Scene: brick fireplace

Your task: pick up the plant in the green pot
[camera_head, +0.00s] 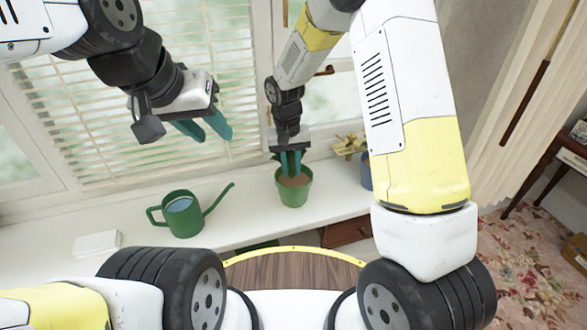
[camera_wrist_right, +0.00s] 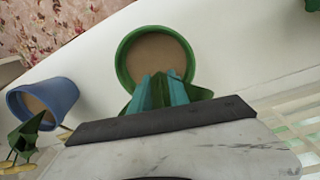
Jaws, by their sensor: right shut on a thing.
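The green pot (camera_head: 293,193) stands upright on the white windowsill, with brown soil showing and a few green leaves. In the right wrist view the green pot (camera_wrist_right: 124,62) is seen from above. My right gripper (camera_head: 290,172) reaches down into the pot from above. Its teal fingers (camera_wrist_right: 160,92) are close together and shut on the plant (camera_wrist_right: 197,93), whose stem they mostly hide; leaves stick out on both sides. My left gripper (camera_head: 207,130) is in the air at the upper left, its two teal fingers apart, with nothing between them.
A green watering can (camera_head: 185,217) stands on the sill (camera_head: 240,218) left of the pot. A blue pot (camera_wrist_right: 45,101) with a plant stands on the other side, partly behind my right arm in the head view. A small white block (camera_head: 97,244) lies at the left. Window blinds are behind.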

